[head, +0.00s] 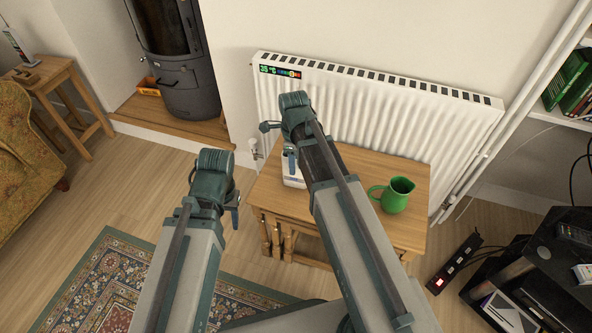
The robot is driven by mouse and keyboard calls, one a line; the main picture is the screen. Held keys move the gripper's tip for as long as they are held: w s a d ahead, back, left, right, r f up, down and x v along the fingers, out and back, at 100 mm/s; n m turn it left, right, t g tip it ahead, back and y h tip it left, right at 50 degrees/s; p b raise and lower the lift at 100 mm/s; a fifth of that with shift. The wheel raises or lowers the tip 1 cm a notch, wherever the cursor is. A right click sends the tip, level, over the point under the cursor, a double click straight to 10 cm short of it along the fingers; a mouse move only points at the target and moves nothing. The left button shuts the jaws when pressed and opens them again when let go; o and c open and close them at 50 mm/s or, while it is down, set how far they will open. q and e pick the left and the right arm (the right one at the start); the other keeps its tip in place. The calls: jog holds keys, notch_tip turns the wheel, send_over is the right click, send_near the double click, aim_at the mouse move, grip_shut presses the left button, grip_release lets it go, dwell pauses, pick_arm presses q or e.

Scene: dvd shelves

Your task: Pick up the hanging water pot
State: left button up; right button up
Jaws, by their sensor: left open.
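A green pot (391,195) with a side handle and an open top stands upright on the small wooden table (410,232), right of my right arm. It is the only pot-like thing I see, and it does not hang from anything here. My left gripper (234,207) is open, left of the table and well apart from the pot; part of it is hidden behind my arm. My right gripper (269,127) shows only partly beside the end of my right arm, in front of the radiator. I cannot see its jaws clearly. It is apart from the pot.
A white radiator (440,110) stands behind the table. A white container (293,181) on the table is partly hidden by my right arm. A dark stove (180,75) is at the back left. A power strip (455,262) and black shelves (515,270) are at the right.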

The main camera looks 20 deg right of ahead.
grip_shut()
dwell(1.2)
